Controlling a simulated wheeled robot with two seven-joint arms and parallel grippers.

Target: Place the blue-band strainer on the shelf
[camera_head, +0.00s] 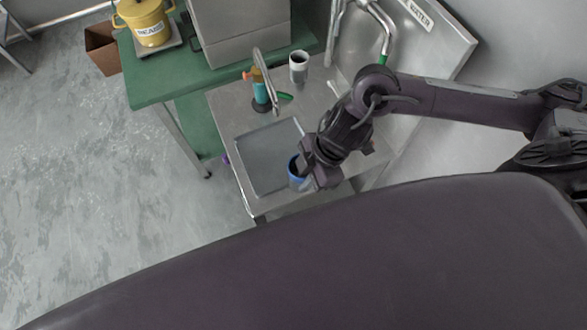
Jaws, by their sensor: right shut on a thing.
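My right gripper (308,176) is shut on the blue-band strainer (295,172), whose blue band shows at the gripper's left side. The gripper hides much of the strainer. It is over the front right part of a grey sunken panel (258,152) in a steel table. I cannot tell how high the strainer is above it, or whether it touches anything. I cannot pick out the shelf for certain. My left gripper is not in view.
A green table (152,90) bears a yellow beans pot (146,22) and a grey box (240,30). A green-marked tap (384,47) stands behind my right arm.

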